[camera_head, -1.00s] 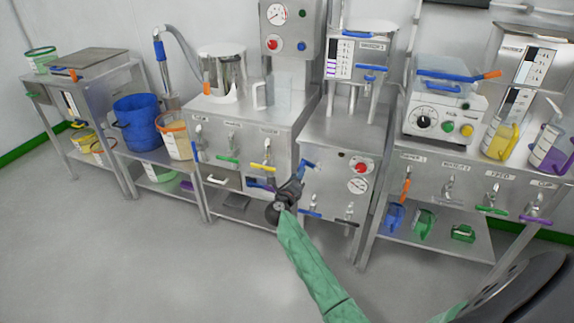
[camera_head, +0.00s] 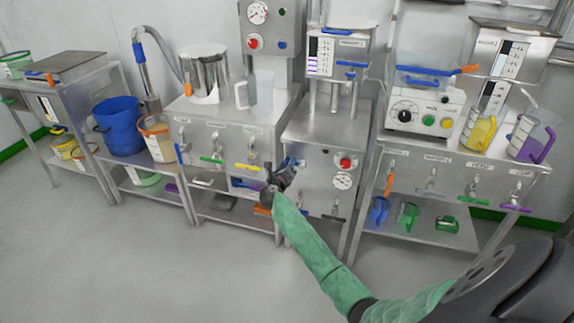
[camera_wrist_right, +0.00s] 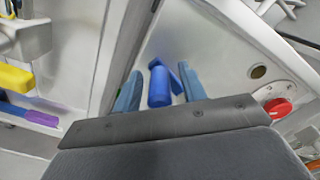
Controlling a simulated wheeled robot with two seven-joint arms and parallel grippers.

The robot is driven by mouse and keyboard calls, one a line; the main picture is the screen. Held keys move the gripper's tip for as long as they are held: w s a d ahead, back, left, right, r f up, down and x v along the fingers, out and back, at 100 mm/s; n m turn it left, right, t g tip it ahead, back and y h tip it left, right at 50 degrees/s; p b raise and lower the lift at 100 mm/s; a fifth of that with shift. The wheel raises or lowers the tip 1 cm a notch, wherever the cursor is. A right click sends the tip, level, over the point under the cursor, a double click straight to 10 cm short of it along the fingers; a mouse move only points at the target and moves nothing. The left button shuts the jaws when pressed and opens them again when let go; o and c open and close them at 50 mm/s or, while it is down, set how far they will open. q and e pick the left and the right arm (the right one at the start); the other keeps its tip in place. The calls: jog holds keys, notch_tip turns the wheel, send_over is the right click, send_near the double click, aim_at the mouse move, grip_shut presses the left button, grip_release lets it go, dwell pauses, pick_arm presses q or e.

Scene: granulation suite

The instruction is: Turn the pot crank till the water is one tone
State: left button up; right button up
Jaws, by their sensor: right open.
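A blue crank-like handle (camera_wrist_right: 159,85) sticks out from the front of the middle steel cabinet (camera_head: 322,125); I cannot tell whether it is the pot crank. My right gripper (camera_head: 288,166) is in front of this handle and hides most of it in the head view. In the right wrist view the open fingers of my right gripper (camera_wrist_right: 160,90) stand on either side of the blue handle, with a small gap visible. A steel pot (camera_head: 204,72) stands on the bench to the left. The water inside any vessel and its tone are not visible. My left gripper is not in view.
Taps with coloured levers (camera_head: 247,167) line the left bench front. A clear jug (camera_head: 245,90) stands above. The floor (camera_head: 130,255) in front is open.

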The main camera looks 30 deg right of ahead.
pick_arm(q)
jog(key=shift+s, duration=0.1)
pick_arm(e)
jog(key=shift+w+d, duration=0.1)
jog(key=shift+c, duration=0.4)
grip_shut()
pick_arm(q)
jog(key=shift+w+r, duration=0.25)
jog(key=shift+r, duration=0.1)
pick_arm(e)
jog(key=shift+f, duration=0.15)
